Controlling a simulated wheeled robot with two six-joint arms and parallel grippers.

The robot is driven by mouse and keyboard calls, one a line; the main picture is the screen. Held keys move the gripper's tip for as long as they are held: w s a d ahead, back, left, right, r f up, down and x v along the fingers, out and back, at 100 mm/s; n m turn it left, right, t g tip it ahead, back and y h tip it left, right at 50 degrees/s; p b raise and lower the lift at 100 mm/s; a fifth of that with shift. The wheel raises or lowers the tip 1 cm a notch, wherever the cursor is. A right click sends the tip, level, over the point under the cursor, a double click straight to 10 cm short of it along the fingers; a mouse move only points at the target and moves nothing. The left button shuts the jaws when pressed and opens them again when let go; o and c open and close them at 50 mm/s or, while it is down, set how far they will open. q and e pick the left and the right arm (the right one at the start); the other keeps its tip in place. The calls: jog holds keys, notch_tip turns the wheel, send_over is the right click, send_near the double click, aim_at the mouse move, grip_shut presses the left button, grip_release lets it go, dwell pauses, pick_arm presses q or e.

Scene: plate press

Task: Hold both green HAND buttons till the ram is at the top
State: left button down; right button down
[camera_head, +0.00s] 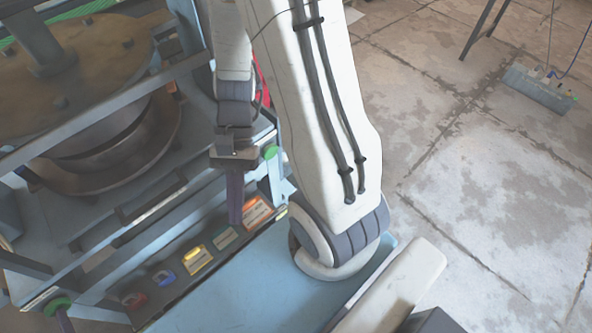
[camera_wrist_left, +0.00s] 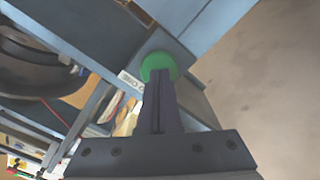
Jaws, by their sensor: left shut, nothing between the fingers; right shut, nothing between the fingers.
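One green button (camera_head: 57,307) is at the lower left of the head view, on the near end of the press frame. My left gripper (camera_head: 65,322) shows only as a sliver beside it. In the left wrist view, the shut fingers (camera_wrist_left: 160,78) overlap the lower edge of a green button (camera_wrist_left: 158,62); whether it is pressed in is unclear. The other green button (camera_head: 269,151) is at the frame's far end. My right gripper (camera_head: 235,220) is shut and empty, pointing down left of that button, apart in the picture. The ram's height cannot be told.
A large round press plate (camera_head: 75,65) stands above a steel ring (camera_head: 110,155) at left. Concrete floor at right is mostly clear.

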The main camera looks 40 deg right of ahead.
jog(key=w+d+f+m+t+y, duration=0.35)
jog(key=m+y, duration=0.35)
jog(key=m, duration=0.4)
jog(key=m+t+h, duration=1.3)
jog(key=m+t, duration=0.7)
jog(key=m, duration=1.3)
send_near(272, 154)
jog(key=shift+w, duration=2.05)
jog(key=shift+w+f, duration=0.1)
jog(key=shift+w, duration=1.4)
jog(key=shift+s, duration=0.2)
jog(key=shift+w, duration=0.15)
